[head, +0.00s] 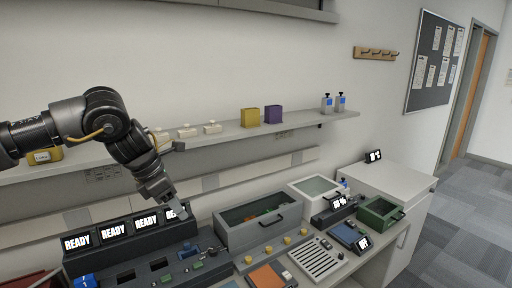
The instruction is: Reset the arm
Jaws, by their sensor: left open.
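My left arm comes in from the left and bends down at a dark joint. Its gripper (177,211) is small in the head view and hangs in front of the row of READY displays, partly covering the rightmost one (178,212). Nothing can be made out between its fingers. The other displays (111,229) read READY in white on black. They stand on a dark console with empty slots (126,277). My right gripper is not in the head view.
A wall shelf (225,134) holds a yellow bin (250,118), a purple bin (273,114) and white items. Open floor (450,225) lies at the right.

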